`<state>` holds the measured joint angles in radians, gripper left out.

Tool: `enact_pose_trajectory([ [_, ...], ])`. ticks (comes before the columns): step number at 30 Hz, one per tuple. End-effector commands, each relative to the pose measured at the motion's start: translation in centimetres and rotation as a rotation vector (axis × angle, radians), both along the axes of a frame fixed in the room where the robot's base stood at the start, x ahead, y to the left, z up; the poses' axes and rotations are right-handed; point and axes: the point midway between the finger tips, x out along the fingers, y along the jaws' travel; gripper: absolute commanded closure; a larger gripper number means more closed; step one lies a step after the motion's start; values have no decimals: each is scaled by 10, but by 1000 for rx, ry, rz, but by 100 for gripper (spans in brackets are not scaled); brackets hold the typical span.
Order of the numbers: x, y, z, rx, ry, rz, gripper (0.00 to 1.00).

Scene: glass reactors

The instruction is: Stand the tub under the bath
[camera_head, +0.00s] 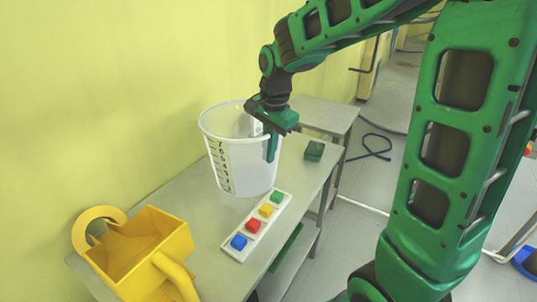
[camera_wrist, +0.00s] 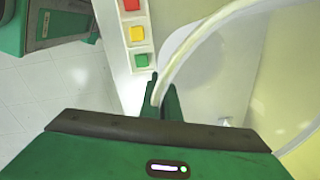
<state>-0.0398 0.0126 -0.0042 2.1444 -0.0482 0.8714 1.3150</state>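The tub (camera_head: 222,155) is a whitish, translucent bucket with dark graduation marks. It is upright over the grey bench against the wall; I cannot tell whether its base touches the bench. My gripper (camera_head: 271,150) points down at the tub's right-hand rim and looks shut on it. In the wrist view, the tub's pale rim (camera_wrist: 200,50) runs to my green fingers (camera_wrist: 164,100), which sit close together around it. The inner finger is mostly hidden. I see nothing that I can clearly identify as the bath.
A white tray (camera_head: 234,250) with blue, red, yellow and green blocks lies in front of the tub. A yellow container (camera_head: 140,250) with curved handles stands at the bench's near left. A dark green block (camera_head: 314,151) lies near the bench's right edge. Blue hose (camera_head: 372,148) lies on the floor.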

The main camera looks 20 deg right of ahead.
Motion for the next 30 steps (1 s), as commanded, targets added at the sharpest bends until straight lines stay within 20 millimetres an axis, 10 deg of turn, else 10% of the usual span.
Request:
enact_pose_trajectory([
  [30, -1, -2, 2, 0, -3, -2, 79],
])
